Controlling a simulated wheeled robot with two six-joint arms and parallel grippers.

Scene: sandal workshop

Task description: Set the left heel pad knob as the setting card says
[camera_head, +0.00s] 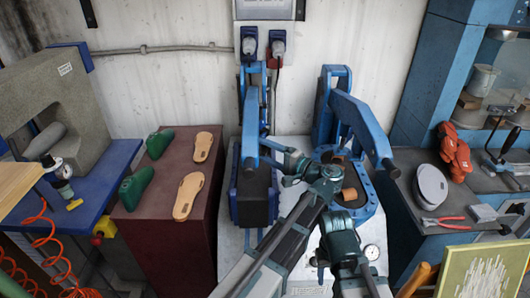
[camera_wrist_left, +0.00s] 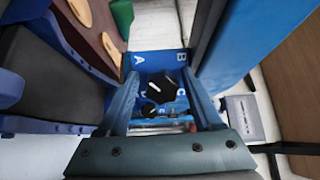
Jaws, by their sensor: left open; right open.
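In the left wrist view a black knob (camera_wrist_left: 160,86) with white marking sits on a blue panel (camera_wrist_left: 150,62) lettered A, B and C. Which letter its mark points at is not clear. My left gripper (camera_wrist_left: 164,84) is open, with its two blue fingers on either side of the knob; contact cannot be told. In the head view the left dark pad (camera_head: 254,196) stands at the left blue press station, and the knob is hidden. My right gripper (camera_head: 338,218) is open in front of the right station, partly hidden by my arms. I cannot make out a setting card for certain.
A maroon stand (camera_head: 160,212) left of the press holds tan soles (camera_head: 203,147) and green lasts (camera_head: 136,187). A blue press arm (camera_head: 362,128) overhangs the right station. A pressure gauge (camera_head: 371,252) is near my right arm. Red-handled pliers (camera_head: 445,222) lie on the right bench.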

